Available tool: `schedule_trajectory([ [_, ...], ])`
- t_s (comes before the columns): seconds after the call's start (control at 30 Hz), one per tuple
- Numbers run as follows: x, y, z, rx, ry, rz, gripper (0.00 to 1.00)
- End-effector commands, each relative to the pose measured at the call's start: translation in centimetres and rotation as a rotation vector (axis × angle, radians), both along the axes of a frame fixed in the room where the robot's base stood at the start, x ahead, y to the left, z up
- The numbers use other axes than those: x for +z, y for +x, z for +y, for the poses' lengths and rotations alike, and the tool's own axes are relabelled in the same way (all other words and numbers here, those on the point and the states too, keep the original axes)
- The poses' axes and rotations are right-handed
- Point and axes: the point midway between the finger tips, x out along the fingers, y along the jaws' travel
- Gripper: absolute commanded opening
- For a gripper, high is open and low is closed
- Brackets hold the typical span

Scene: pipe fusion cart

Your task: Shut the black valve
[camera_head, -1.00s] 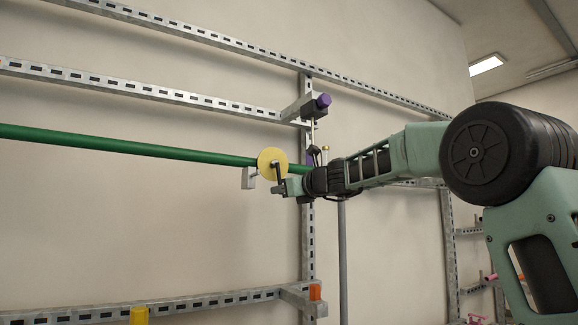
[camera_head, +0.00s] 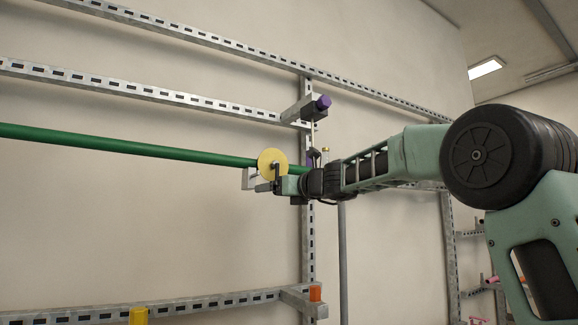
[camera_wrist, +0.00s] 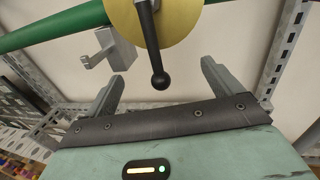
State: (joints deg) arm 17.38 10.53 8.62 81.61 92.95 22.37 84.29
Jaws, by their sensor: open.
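The black valve lever (camera_wrist: 147,35) hangs down and ends in a round black knob (camera_wrist: 160,79), in front of a yellow disc (camera_wrist: 185,18) on the green pipe. In the head view the yellow disc (camera_head: 268,161) sits at the pipe's right end, with the lever partly hidden by my gripper (camera_head: 268,186). My gripper (camera_wrist: 162,70) is open in the wrist view. Its two fingers stand to the left and right of the knob, with a visible gap on each side. I cannot tell whether the fingers reach the knob's depth.
The green pipe (camera_head: 120,144) runs left along the wall. A grey bracket (camera_wrist: 110,48) sits left of the lever. Metal rails (camera_head: 150,90) and an upright post (camera_head: 308,240) stand close by. A purple knob (camera_head: 323,102) is above, and an orange one (camera_head: 315,292) below.

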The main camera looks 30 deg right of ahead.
Motion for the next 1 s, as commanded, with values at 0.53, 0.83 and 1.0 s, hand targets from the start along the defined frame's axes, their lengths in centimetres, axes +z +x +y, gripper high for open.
schedule_trajectory([
  [0.53, -0.1, -4.8, -0.2, -0.002, -0.001, 0.000, 0.91],
  [0.83, -0.1, -7.6, -0.3, -0.001, -0.001, -0.001, 0.91],
  [1.0, 0.0, -9.3, -0.3, -0.001, -0.001, -0.001, 0.91],
])
